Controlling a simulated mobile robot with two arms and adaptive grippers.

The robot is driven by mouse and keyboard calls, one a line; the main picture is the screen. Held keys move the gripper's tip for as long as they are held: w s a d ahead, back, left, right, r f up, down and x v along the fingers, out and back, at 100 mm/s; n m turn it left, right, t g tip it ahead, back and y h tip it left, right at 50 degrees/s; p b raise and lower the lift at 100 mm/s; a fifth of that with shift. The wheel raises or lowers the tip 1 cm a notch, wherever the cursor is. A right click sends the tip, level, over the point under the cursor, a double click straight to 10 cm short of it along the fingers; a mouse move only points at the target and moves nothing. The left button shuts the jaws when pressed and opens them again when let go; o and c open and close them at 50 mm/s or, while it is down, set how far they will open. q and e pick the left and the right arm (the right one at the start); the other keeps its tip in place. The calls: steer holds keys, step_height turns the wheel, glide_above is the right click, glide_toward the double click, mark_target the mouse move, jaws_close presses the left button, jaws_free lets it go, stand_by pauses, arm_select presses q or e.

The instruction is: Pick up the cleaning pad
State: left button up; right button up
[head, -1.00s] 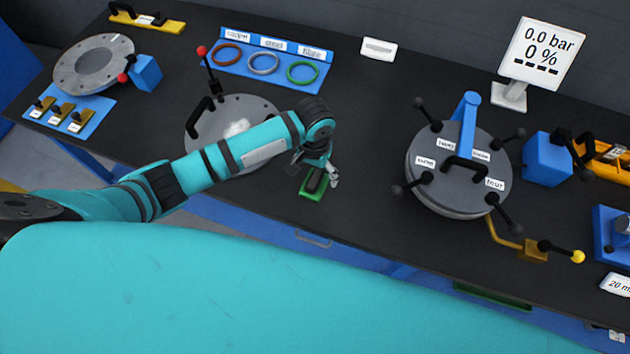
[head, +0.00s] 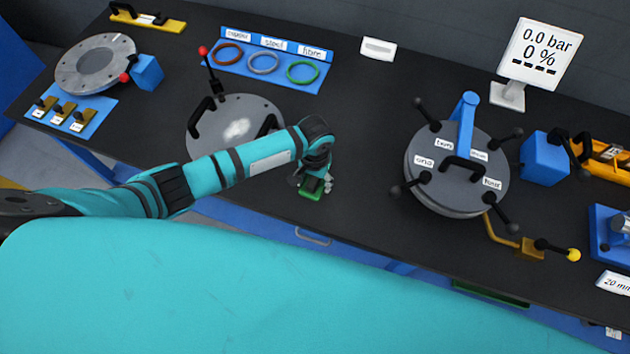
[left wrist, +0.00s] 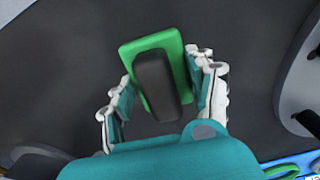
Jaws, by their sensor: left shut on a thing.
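The cleaning pad is a green block with a black grip on top. In the head view the pad (head: 311,194) is near the front edge of the black bench, partly hidden by my left gripper (head: 316,184). In the left wrist view the pad (left wrist: 135,50) lies between the fingers of my left gripper (left wrist: 158,92), one finger on each side. The gripper is shut on it. I cannot tell whether the pad is clear of the bench. My right gripper is not in view.
A round grey plate (head: 215,140) with black handles and a white smudge is left of the gripper. A grey lidded vessel (head: 455,195) with black knobs stands to the right. A blue tray (head: 240,72) with three rings lies behind.

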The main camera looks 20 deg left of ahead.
arm_select(q)
steer(key=shift+c, duration=1.2)
steer(key=shift+r, duration=0.1)
steer(key=shift+r, duration=0.5)
step_height(320, 180, up, 2)
steer(key=shift+r+b, duration=0.15)
steer(key=shift+b, duration=0.45)
steer(key=s+d+b, duration=0.1)
steer(key=s+d, duration=0.1)
steer(key=d, duration=0.2)
steer(key=s+d+b, duration=0.1)
steer(key=s+d, duration=0.2)
steer(key=d, duration=0.1)
steer(key=s+d+r+b, duration=0.1)
steer(key=s+d, duration=0.1)
steer(key=d, duration=0.3)
steer(key=shift+s+r+b, duration=0.1)
steer(key=shift+s+b, duration=0.05)
steer(key=shift+b, duration=0.15)
steer(key=shift+s+d+r, duration=0.15)
steer(key=shift+s+d, duration=0.15)
steer(key=shift+d, duration=0.1)
